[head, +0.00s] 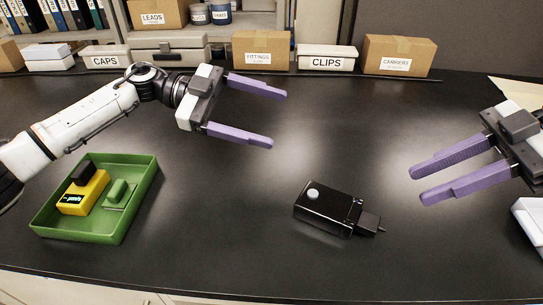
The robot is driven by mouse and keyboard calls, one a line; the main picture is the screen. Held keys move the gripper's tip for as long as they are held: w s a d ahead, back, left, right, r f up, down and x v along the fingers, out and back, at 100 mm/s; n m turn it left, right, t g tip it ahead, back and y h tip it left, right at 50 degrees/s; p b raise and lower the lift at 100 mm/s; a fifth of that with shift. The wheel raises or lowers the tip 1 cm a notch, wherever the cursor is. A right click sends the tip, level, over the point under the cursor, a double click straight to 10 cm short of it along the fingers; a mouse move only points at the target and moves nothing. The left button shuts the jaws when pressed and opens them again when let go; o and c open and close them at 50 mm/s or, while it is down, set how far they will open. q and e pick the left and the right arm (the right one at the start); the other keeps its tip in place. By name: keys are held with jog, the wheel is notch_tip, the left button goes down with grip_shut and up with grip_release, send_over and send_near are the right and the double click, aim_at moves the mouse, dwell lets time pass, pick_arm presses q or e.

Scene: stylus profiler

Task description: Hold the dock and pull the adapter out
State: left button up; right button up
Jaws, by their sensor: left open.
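The dock looks to be the black box (325,208) with a pale round button on top, lying on the dark table at the centre right. A smaller dark block, seemingly the adapter (368,222), sits at its right end with a thin pin pointing right. The two are touching. My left gripper (277,118) is open and empty above the table, up and left of the dock. My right gripper (419,185) is open and empty, to the right of the adapter and higher in the picture, its fingers pointing left.
A green tray (150,190) at the left holds a yellow device (84,196) with a small display and a green piece (118,191). A white container (527,222) is cut off at the right edge. Labelled boxes line the back. The table around the dock is clear.

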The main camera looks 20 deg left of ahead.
aim_at(308, 191)
pick_arm(q)
jog(key=s+d+f+g, duration=0.1)
jog(key=s, duration=0.1)
jog(key=s+d+f+g+y, duration=0.1)
jog(key=s+f+g, duration=0.1)
jog(key=s+d+f+g, duration=0.1)
jog(key=s+d+f, duration=0.1)
jog(key=shift+s+f+g+y, duration=0.25)
jog(key=shift+g+y, duration=0.15)
jog(key=shift+s+d+f+n, duration=0.2)
jog(key=shift+d+f+n, duration=0.05)
jog(key=shift+d+n, duration=0.05)
jog(key=x, duration=0.9)
jog(key=shift+d+f, duration=0.1)
jog(key=shift+d, duration=0.2)
jog(key=c, duration=2)
jog(key=shift+o, duration=0.2)
pick_arm(e)
jog(key=shift+c, duration=0.4)
